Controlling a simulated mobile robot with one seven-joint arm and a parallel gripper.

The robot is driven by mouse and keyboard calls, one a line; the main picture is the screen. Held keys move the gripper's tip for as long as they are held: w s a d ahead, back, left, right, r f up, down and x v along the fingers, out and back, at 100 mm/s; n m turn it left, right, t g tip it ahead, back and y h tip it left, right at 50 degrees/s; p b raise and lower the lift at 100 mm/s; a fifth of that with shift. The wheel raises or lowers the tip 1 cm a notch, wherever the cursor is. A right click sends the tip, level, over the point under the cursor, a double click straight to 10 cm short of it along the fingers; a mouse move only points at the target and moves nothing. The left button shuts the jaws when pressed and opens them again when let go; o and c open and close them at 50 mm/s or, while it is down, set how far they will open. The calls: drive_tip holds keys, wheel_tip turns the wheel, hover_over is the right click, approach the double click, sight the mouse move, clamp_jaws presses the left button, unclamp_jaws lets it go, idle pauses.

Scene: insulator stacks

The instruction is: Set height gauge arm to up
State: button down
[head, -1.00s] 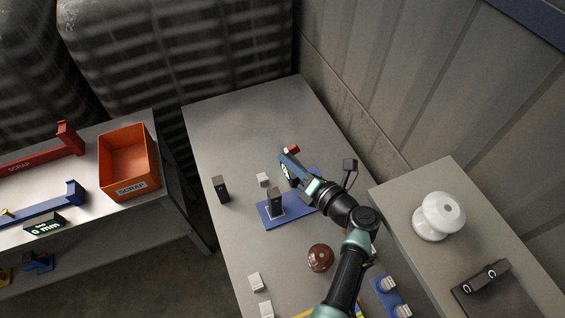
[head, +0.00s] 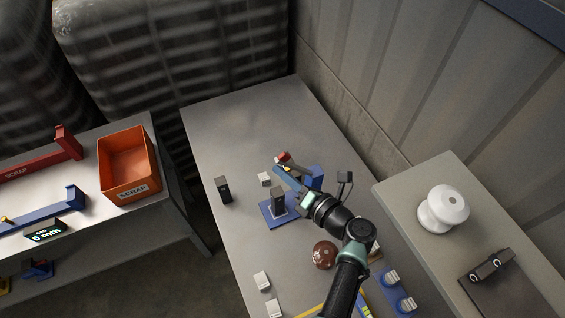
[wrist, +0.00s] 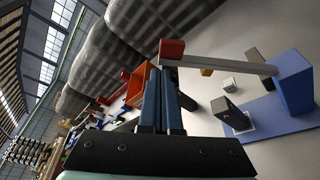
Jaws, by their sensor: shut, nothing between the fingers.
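The height gauge has a blue base plate (head: 270,218), a blue post (head: 316,177) and a grey arm with a red end (head: 283,156). In the wrist view the grey arm (wrist: 225,64) runs from the blue post (wrist: 293,82) to the red end (wrist: 171,48). I cannot tell its exact tilt. My gripper (head: 279,169) is shut and empty, with its fingertips close to the red end. In the wrist view the fingers (wrist: 165,72) overlap the picture just by the red end; contact is unclear. My wrist hides part of the gauge in the head view.
A dark block (head: 279,198) stands on the base plate, another dark block (head: 223,189) to its left. A small white block (head: 264,179) and a brown round insulator (head: 324,254) are near. An orange scrap bin (head: 129,165) stands on the left table. The table's far part is clear.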

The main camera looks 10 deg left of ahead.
drive_tip(key=b+v, duration=0.1)
drive_tip(key=v, duration=0.7)
drive_tip(key=shift+w+d+f, duration=0.15)
drive_tip(key=shift+d+f, duration=0.2)
drive_tip(key=shift+d, duration=0.05)
